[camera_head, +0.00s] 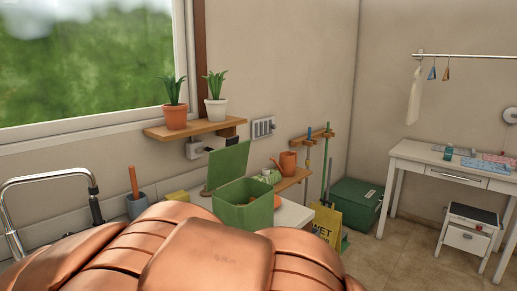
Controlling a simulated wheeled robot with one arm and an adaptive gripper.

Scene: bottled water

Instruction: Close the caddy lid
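The green caddy (243,214) stands on the white counter near the middle of the view. Its green lid (228,165) stands up, open, at the back left of the box. Some brownish contents show inside the caddy, too small to name. My copper-coloured body parts fill the bottom of the view and hide part of the counter in front of the caddy. My gripper is not in view.
A tap (45,180) and a cup with a wooden handle (136,204) are to the left. An orange watering can (288,162) is behind the caddy. A shelf (190,131) holds two potted plants above. A yellow wet-floor sign (328,222) and green bin (357,204) stand right.

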